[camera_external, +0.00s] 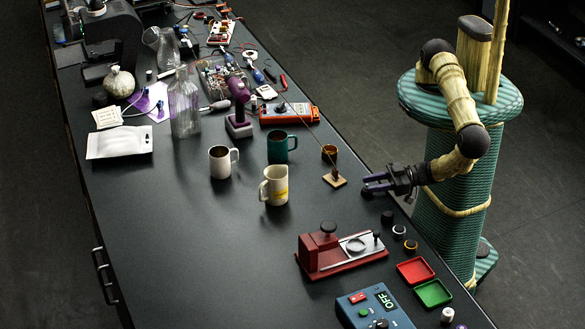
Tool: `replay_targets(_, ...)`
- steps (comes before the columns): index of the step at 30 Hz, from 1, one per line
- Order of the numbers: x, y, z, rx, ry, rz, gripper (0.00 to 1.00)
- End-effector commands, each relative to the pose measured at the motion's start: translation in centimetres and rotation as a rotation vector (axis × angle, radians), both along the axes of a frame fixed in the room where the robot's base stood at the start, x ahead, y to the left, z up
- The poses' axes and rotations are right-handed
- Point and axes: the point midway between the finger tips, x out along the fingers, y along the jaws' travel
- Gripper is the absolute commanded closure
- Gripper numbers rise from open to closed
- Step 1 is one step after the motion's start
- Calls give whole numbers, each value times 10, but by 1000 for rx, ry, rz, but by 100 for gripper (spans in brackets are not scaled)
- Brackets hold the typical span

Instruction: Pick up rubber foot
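A small plain black cylinder (387,217), which looks like the rubber foot, stands on the dark bench top near its right edge. Two other small round parts are in line with it: one with a pale top (399,231) and one dark with a yellowish ring (411,246).
A red brewer-like device (320,252) stands left of the small parts. Red (415,270) and green (433,293) trays and a blue control box (375,308) lie in front. A small wooden base with a thin rod (334,180) and several mugs stand left of my gripper.

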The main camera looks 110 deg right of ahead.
Motion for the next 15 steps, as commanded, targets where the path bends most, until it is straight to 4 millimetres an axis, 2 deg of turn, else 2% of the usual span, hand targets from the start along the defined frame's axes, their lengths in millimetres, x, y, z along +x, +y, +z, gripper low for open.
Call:
replay_targets(7,0,0,0,0,0,0,66)
replay_targets(12,0,0,0,0,0,0,100)
replay_targets(15,0,0,0,0,0,0,100)
